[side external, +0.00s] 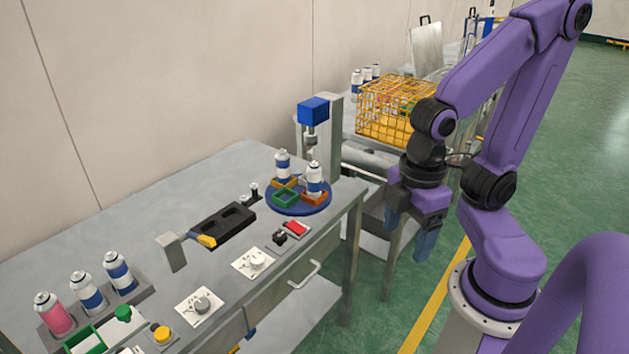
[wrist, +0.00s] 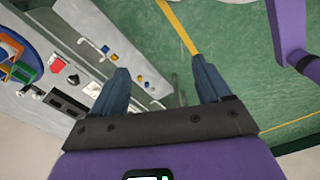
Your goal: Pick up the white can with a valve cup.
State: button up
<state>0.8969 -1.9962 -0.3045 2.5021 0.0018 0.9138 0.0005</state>
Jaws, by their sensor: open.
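Two white cans with blue bands stand on the round blue turntable (side external: 299,208): one at the back left (side external: 282,165), one at the front right (side external: 314,180). Two more white cans with blue bands, (side external: 87,292) and (side external: 117,272), stand in a rack at the left beside a pink can (side external: 53,314). Which white can carries a valve cup is too small to tell. My gripper (side external: 408,234) is open and empty, pointing down beyond the bench's right edge, apart from every can. In the wrist view its fingers (wrist: 161,66) are spread over the floor.
A press with a blue head (side external: 313,111) stands behind the turntable. A black tray (side external: 223,226), a red button (side external: 296,228) and dials (side external: 254,262) lie on the bench (side external: 150,213). A yellow wire basket (side external: 396,110) and several cans stand on a rear table.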

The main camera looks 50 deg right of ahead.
jog(key=n+t+h, duration=0.6)
jog(key=n+h, duration=0.5)
jog(key=n, duration=0.1)
send_near(314, 185)
jog(key=shift+t, duration=0.3)
jog(key=x, duration=0.3)
jog(key=s+x, duration=0.1)
jog(key=x, duration=0.3)
jog(key=shift+w+d+f, duration=0.1)
jog(key=shift+d+f, duration=0.15)
jog(key=shift+f, duration=0.05)
jog(key=shift+w+x, duration=0.15)
jog(key=shift+x, duration=1.2)
jog(key=shift+w+x, duration=0.15)
jog(key=shift+x, duration=1.2)
jog(key=shift+a, duration=0.2)
jog(key=c, duration=1.1)
